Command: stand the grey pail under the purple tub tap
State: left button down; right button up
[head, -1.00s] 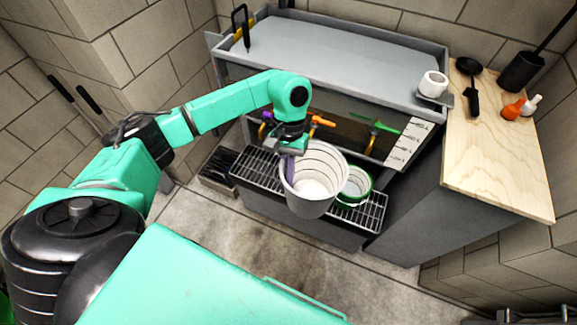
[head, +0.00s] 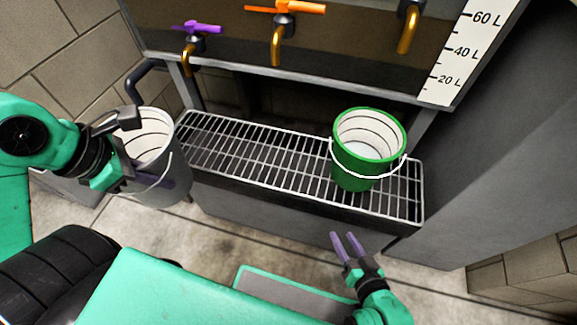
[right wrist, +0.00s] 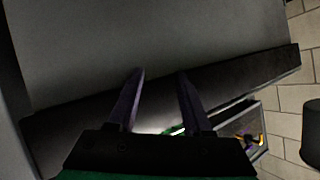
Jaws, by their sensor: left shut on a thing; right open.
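The grey pail (head: 172,186), white inside, hangs at the left end of the grate (head: 255,160), apparently off its edge. My left gripper (head: 140,172) is shut on the pail's near side. The purple tub tap (head: 195,42) has a purple lever and brass spout; it is above and right of the pail, over the grate's left end. The pail's underside is not clearly visible, so its height is hard to tell. My right gripper (head: 346,246) is open and empty in front of the grate; its purple fingers also show in the right wrist view (right wrist: 160,100).
A green pail (head: 358,165) stands on the grate's right part. An orange tap (head: 283,28) and another brass-spouted tap (head: 408,28) are right of the purple one. The grate's left and middle are bare. A dark pipe (head: 145,78) is behind the grey pail.

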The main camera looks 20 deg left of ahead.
pick_arm(q)
jog(key=shift+s+a+f, duration=0.1)
jog(key=shift+a+f, duration=0.05)
jog(key=shift+f, duration=0.05)
jog(key=shift+r, duration=0.15)
jog(key=w+p, duration=0.4)
jog(key=w, duration=1.5)
jog(key=f+b, duration=0.1)
jog(key=f, duration=0.1)
jog(key=f+b, duration=0.1)
jog(key=f, duration=0.1)
jog(key=w+f+b, duration=0.1)
jog(key=f, duration=0.2)
jog(key=shift+a+f, duration=0.1)
jog(key=shift+a, duration=0.1)
pick_arm(e)
jog(key=shift+w+r, duration=0.1)
jog(key=shift+r, duration=0.25)
